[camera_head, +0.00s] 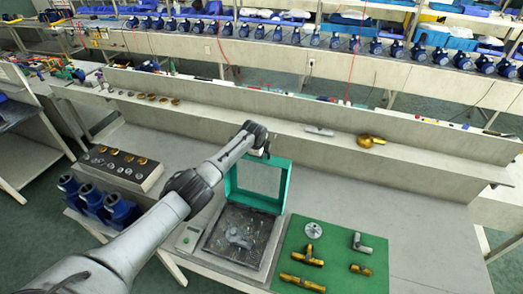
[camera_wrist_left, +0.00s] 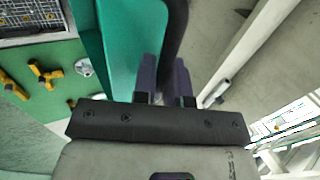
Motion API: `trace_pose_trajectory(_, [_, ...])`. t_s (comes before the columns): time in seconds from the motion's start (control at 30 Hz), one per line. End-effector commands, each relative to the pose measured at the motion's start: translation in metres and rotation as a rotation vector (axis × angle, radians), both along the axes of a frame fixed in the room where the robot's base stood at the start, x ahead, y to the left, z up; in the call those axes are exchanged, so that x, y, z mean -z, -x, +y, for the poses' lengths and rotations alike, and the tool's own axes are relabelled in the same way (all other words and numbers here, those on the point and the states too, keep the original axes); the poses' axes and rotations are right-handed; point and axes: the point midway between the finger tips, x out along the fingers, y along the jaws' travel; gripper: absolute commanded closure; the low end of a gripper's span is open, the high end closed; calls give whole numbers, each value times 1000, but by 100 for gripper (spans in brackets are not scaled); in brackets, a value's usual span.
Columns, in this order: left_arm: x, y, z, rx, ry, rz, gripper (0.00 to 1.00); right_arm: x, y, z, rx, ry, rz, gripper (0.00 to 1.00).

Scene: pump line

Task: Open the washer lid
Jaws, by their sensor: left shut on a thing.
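The washer lid (camera_head: 284,186) is a green frame with a clear window. It stands upright at the back of the washer (camera_head: 212,243), whose basin is exposed with a grey metal part (camera_head: 238,238) inside. My left gripper (camera_head: 264,153) is at the lid's top edge in the head view. In the left wrist view, its fingers (camera_wrist_left: 166,78) are shut on the dark curved lid handle (camera_wrist_left: 174,40), beside the green lid (camera_wrist_left: 120,35). The handle is mostly hidden in the head view. My right gripper is not in view.
A green mat (camera_head: 330,275) with several brass and metal fittings lies right of the washer. Blue pump housings (camera_head: 90,200) and a parts tray (camera_head: 150,182) stand to the left. A raised shelf (camera_head: 300,140) runs behind the lid. The bench at right is clear.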

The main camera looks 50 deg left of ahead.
Motion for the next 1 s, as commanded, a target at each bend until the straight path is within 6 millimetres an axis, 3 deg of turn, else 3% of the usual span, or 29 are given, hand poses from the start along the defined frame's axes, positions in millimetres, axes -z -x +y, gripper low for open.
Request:
trace_pose_trajectory(0.27, [1, 1, 0, -6, 2, 0, 100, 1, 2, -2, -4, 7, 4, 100])
trace_pose_trajectory(0.3, [1, 1, 0, -5, 2, 1, 85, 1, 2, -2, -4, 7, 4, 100])
trace_pose_trajectory(0.53, [1, 1, 0, -3, 1, 2, 64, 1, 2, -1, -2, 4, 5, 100])
trace_pose_trajectory(1.0, [-2, 2, 0, 0, 1, 3, 64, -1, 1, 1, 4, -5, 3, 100])
